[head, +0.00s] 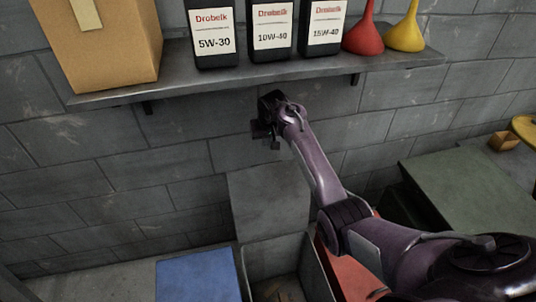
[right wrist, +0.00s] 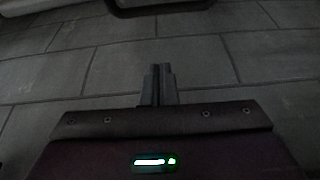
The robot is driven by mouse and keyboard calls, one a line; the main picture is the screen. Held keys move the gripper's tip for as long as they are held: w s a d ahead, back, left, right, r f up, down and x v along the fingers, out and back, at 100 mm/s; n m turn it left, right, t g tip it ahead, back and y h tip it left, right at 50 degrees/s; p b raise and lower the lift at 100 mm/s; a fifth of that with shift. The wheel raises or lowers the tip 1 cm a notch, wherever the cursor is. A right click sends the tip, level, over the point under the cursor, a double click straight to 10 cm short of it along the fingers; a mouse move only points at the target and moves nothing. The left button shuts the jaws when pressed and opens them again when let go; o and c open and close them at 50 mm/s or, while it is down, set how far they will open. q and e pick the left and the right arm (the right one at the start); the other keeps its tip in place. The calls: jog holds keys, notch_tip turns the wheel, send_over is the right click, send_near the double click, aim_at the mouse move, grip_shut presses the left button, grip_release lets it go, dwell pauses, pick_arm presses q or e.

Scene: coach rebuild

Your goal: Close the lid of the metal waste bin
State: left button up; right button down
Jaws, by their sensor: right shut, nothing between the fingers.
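The grey metal waste bin (head: 322,272) stands at the bottom centre of the head view, cut off by the frame edge. Its lid (head: 262,208) stands raised at the back, upright near the wall, so the bin is open and some brownish contents show inside. My right gripper (head: 268,128) is above the lid's top edge in the head view, below the shelf. It is shut and empty. In the right wrist view its closed fingers (right wrist: 158,82) show against the block wall. I cannot tell how far the fingers are from the lid or wall. My left gripper is not in view.
A shelf (head: 180,83) above holds a cardboard box (head: 110,50), several dark oil bottles (head: 271,28) and red (head: 364,36) and yellow (head: 405,34) funnels. A blue-topped container (head: 198,280) is left of the bin, a red one (head: 345,265) right. A green surface (head: 470,185) lies further right.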

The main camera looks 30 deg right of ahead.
pick_arm(q)
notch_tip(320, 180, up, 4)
jog(key=p, duration=0.3)
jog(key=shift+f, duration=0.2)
pick_arm(e)
jog(key=f, duration=0.2)
jog(key=s+f, duration=0.2)
jog(key=f, duration=0.1)
jog(key=shift+a+f, duration=0.2)
jog(key=shift+f, duration=0.1)
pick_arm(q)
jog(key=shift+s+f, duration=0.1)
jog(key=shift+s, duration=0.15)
pick_arm(e)
jog(key=shift+f, duration=0.1)
